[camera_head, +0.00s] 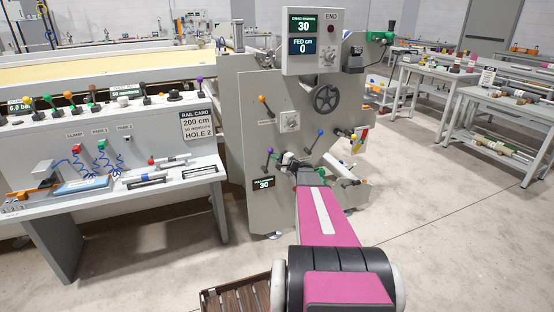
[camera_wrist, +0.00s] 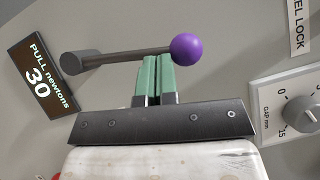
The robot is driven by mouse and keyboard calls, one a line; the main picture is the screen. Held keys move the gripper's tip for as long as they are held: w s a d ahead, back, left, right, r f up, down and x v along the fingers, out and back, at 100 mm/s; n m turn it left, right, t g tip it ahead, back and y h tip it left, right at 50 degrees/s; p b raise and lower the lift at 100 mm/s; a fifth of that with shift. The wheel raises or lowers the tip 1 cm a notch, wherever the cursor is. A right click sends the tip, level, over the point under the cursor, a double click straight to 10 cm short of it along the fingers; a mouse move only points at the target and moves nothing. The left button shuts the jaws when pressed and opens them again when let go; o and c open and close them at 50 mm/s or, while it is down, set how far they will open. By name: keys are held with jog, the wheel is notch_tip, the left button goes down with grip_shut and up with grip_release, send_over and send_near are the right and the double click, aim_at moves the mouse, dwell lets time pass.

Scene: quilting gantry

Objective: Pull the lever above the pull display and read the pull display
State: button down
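The pull display (camera_wrist: 38,75) is a dark panel reading "PULL newtons 30" at the left of the wrist view. In the head view it is the small dark panel (camera_head: 263,184) low on the grey machine end. The lever (camera_wrist: 125,54) is a dark rod from a round pivot at left to a purple ball (camera_wrist: 186,49) at right. My gripper (camera_wrist: 153,60) has its green fingers close together with only a thin line between them. The rod crosses their tips near the ball and is not between them; contact cannot be told. In the head view my gripper (camera_head: 291,162) is at the machine face.
A gap dial (camera_wrist: 287,115) is at right in the wrist view. A handwheel (camera_head: 326,98) and more coloured levers are on the machine face. A white bench (camera_head: 105,200) with tools is at left. Open floor (camera_head: 420,215) lies at right.

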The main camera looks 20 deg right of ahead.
jog(key=shift+s+a+r+n+g+h, duration=0.15)
jog(key=shift+a+n+g+h, duration=0.25)
jog(key=shift+a+n, duration=0.5)
jog(key=shift+w+a+r+n+g+h, duration=0.15)
jog(key=shift+a+n+g+h, duration=0.3)
jog(key=shift+a+n, duration=0.45)
jog(key=shift+s+a+r+n+g+h, duration=0.1)
jog(key=shift+a+r+n+g+h, duration=0.15)
jog(key=shift+a+n+g, duration=0.45)
jog(key=shift+a, duration=0.25)
